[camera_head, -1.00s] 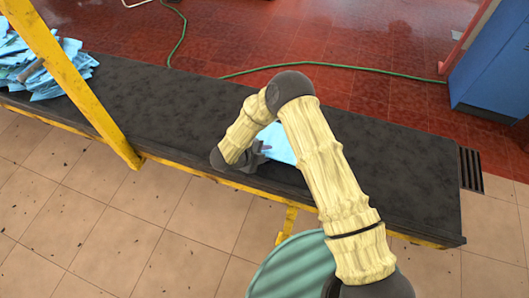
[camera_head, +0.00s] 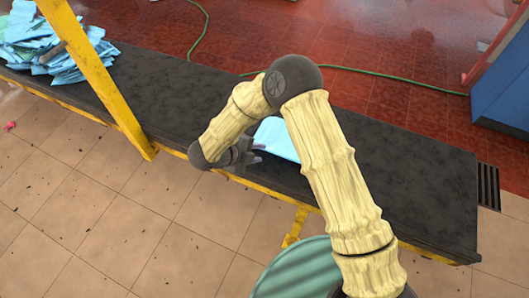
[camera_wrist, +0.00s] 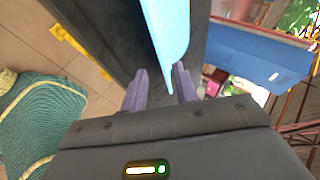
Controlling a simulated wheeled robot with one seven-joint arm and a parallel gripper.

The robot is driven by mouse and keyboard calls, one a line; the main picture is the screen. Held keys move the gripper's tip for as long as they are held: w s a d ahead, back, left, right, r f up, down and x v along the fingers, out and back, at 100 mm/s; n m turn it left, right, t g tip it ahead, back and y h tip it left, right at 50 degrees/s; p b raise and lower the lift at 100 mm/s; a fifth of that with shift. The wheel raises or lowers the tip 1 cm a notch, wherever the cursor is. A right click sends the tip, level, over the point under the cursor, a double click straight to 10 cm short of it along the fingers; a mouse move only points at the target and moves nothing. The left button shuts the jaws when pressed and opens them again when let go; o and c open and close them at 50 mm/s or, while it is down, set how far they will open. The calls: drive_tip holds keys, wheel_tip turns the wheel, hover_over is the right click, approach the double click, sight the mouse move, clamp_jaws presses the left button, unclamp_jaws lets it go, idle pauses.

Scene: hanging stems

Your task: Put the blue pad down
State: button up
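The light blue pad (camera_head: 274,137) shows at the bench, partly hidden behind my arm in the head view. In the wrist view the pad (camera_wrist: 170,40) reaches down from the top edge, and its narrow corner lies between my two fingers. My gripper (camera_head: 252,153) is at the bench's near edge, just left of the pad. In the wrist view my gripper (camera_wrist: 160,82) has its fingers apart, with a gap beside the pad's corner. The pad looks close to the right finger; I cannot tell whether they touch or whether the pad lies flat on the bench.
The long dark bench (camera_head: 410,190) has free room right of the pad and left toward a yellow post (camera_head: 105,85). A heap of blue pads (camera_head: 45,45) lies at the bench's far left. A green ribbed round object (camera_head: 300,270) stands in front. A blue cabinet (camera_head: 505,90) is at right.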

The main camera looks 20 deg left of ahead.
drive_tip(key=shift+r, duration=0.1)
idle(0.7)
drive_tip(key=w+d+r+n+t+y, duration=0.1)
drive_tip(key=w+d+r+n+y, duration=0.25)
drive_tip(key=w+r, duration=0.3)
drive_tip(key=w+d+r+n+t+y, duration=0.1)
drive_tip(key=w+d+r+n+y, duration=0.2)
drive_tip(key=w+r+n, duration=0.3)
drive_tip(key=s+d+r+n+g, duration=0.1)
drive_tip(key=s+d+n+g, duration=0.1)
drive_tip(key=s+d, duration=0.4)
drive_tip(key=s+d+r+n+g, duration=0.2)
drive_tip(key=s+d+n, duration=0.3)
drive_tip(key=d, duration=0.7)
drive_tip(key=s+d+r+n+g, duration=0.1)
drive_tip(key=s+d+n+g, duration=0.2)
drive_tip(key=s+d, duration=0.4)
drive_tip(key=d+n+h, duration=0.1)
drive_tip(key=d, duration=0.1)
drive_tip(key=shift+d+r, duration=0.15)
drive_tip(key=shift+d, duration=0.2)
drive_tip(key=shift+w, duration=0.15)
